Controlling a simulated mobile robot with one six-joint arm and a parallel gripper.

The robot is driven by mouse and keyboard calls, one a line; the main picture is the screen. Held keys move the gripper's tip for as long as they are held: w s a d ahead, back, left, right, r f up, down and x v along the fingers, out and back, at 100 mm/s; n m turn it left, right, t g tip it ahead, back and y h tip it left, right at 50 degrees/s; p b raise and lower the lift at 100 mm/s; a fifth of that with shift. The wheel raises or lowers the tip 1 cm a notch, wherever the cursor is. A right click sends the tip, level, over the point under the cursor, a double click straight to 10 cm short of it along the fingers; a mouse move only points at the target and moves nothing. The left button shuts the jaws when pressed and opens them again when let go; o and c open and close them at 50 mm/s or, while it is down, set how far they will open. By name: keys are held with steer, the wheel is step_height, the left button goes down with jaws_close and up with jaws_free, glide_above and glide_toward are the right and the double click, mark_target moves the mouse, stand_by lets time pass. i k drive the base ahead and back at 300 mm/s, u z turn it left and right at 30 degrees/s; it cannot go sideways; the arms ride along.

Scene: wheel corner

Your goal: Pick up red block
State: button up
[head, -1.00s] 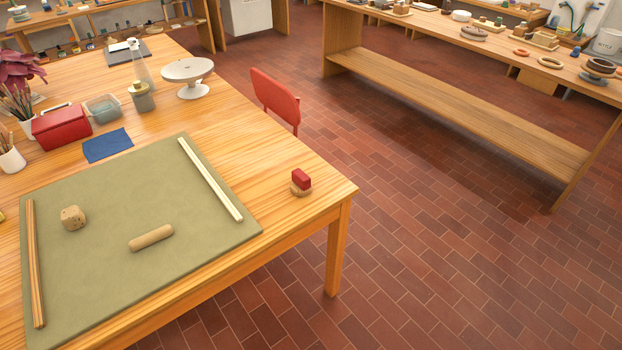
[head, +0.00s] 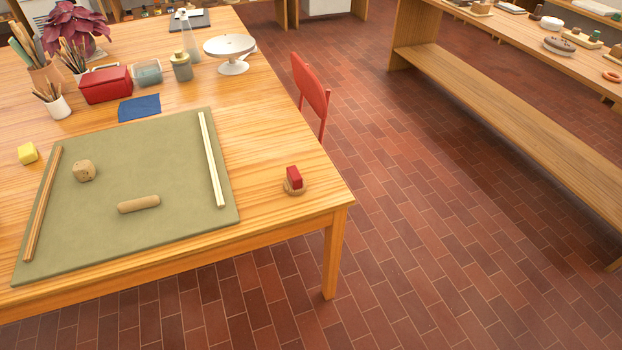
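The red block (head: 294,177) is small and sits on a low, round, tan piece (head: 295,190) near the right front corner of the wooden table (head: 272,215) in the head view. The block looks slightly tilted. Nothing stands close around it. My gripper is not in view.
A red box (head: 106,85), a white stand (head: 230,52) and jars are farther back. A red chair (head: 311,90) stands at the right edge. Brick floor (head: 430,260) lies clear to the right.

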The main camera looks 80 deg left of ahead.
mark_target(294, 185)
steer(key=u, duration=0.3)
steer(key=i, duration=0.35)
steer(key=u, duration=0.75)
steer(key=k, duration=0.25)
steer(key=u, duration=2.45)
steer(key=k, duration=0.2)
steer(key=u, duration=1.4)
